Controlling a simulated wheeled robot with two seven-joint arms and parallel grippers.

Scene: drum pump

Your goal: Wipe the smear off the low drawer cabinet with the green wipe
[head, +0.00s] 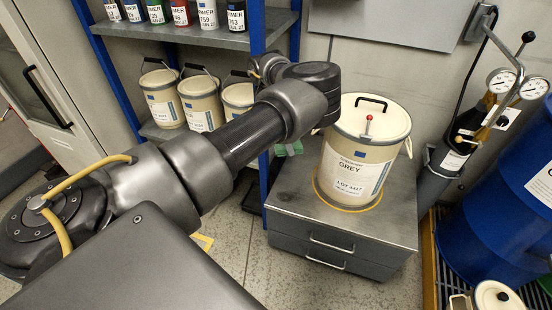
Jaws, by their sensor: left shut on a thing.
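The low drawer cabinet (392,226) stands right of centre, with a grey metal top and two drawers. A cream pail labelled GREY (358,155) stands upright on it. A thin yellow-orange ring (347,208) shows around the pail's foot. I cannot make out a separate smear. The green wipe (297,147) shows in part at the cabinet's back left corner, beside the pail. My left gripper (322,122) is left of the pail, mostly hidden by its own wrist. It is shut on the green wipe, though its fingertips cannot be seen. My right gripper is out of view.
A blue-post shelf (215,38) with paint tins above and several cream pails (200,103) below stands at the back left. A blue drum (500,225) and a pump with gauges (515,85) stand at the right. The front of the cabinet top is clear.

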